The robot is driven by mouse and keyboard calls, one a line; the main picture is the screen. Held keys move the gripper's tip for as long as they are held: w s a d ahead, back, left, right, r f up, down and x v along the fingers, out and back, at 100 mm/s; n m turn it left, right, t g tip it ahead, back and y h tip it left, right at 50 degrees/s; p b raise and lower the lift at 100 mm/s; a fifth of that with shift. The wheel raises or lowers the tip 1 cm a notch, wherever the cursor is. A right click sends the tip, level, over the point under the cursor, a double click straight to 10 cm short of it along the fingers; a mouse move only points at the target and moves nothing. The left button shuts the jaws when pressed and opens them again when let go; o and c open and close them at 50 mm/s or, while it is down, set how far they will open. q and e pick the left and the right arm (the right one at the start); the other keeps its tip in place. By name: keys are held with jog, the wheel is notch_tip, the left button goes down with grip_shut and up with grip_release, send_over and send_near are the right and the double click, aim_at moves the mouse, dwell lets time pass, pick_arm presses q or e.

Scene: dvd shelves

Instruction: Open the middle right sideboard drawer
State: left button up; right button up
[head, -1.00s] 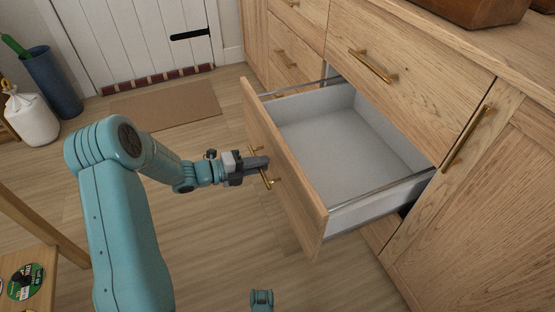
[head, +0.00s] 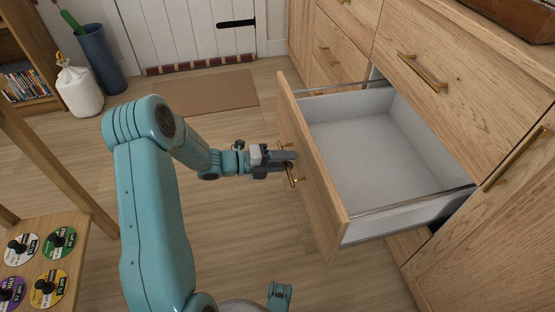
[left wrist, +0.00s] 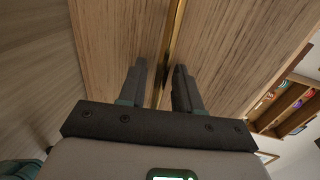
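The open drawer (head: 312,165) sticks far out of the wooden sideboard, below another drawer. Its pale grey inside (head: 375,150) is empty. Its brass bar handle (head: 291,180) is on the outer face, partly hidden by my left gripper (head: 287,157). In the left wrist view the handle (left wrist: 174,35) runs between the two dark fingers of my left gripper (left wrist: 161,80). A gap shows between the fingers, wider than the bar, so they stand open around it.
A closed drawer (head: 430,62) is above, and a cabinet door (head: 505,225) is on the right. A wooden stand (head: 75,230) with several round discs is at lower left. The floor left of the drawer is clear.

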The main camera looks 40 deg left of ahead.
pick_arm(q)
jog(key=p+v, duration=0.5)
jog(key=v, duration=1.1)
pick_arm(e)
jog(key=s+r+g, duration=0.1)
jog(key=s+r, duration=0.3)
jog(key=r, duration=0.1)
jog(key=shift+a+r, duration=0.15)
jog(key=shift+a, duration=0.2)
pick_arm(q)
jog(key=shift+s, duration=0.1)
jog(key=shift+s, duration=0.1)
pick_arm(e)
jog(key=shift+s, duration=0.1)
